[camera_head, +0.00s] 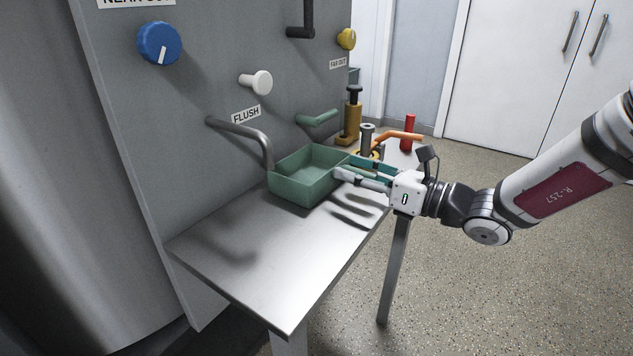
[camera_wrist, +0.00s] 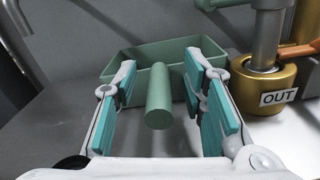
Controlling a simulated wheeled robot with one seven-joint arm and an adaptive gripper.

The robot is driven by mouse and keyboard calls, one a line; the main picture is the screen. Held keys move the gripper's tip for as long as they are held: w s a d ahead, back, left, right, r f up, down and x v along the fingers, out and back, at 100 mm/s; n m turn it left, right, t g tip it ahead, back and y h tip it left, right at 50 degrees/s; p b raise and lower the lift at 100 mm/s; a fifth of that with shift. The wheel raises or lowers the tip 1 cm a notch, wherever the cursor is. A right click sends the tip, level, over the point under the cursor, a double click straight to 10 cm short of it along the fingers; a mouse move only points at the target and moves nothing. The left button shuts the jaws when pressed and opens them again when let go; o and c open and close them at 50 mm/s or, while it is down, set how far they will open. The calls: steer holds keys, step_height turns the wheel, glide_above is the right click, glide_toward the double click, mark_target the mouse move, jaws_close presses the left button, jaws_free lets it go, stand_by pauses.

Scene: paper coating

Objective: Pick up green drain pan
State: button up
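The green drain pan (camera_head: 300,188) is an open rectangular tray standing upright on the metal table, against the grey panel. In the wrist view the pan (camera_wrist: 140,52) lies straight ahead, and its round green handle (camera_wrist: 158,98) sticks out toward me. My gripper (camera_head: 349,169) reaches in from the right at the pan's near right side. In the wrist view the gripper (camera_wrist: 160,66) is open, with one teal-padded finger on each side of the handle. Gaps show between handle and pads. The handle is mostly hidden by my fingers in the head view.
The bare metal table (camera_head: 270,255) is clear in front of the pan. A grey spout (camera_head: 262,140) hangs at the pan's left. A brass cup marked OUT (camera_wrist: 262,88) with an orange handle (camera_head: 400,136) and a red cylinder (camera_head: 408,133) stand beyond the gripper.

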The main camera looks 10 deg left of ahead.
steer(key=shift+w+a, duration=0.1)
steer(key=shift+a, duration=0.2)
steer(key=shift+c, duration=0.5)
jaws_close()
steer(key=shift+r, duration=0.2)
step_height(320, 180, up, 3)
steer(key=p, duration=0.3)
steer(key=shift+p, duration=0.3)
steer(key=shift+r+p, duration=0.35)
steer(key=s+d+p, duration=0.3)
steer(key=s+p, duration=0.3)
steer(key=s, duration=0.1)
steer(key=s+d+r+p, duration=0.1)
steer(key=s+d+p, duration=0.2)
steer(key=s+p, duration=0.3)
steer(key=shift+s+d, duration=0.15)
steer(key=shift+s, duration=0.65)
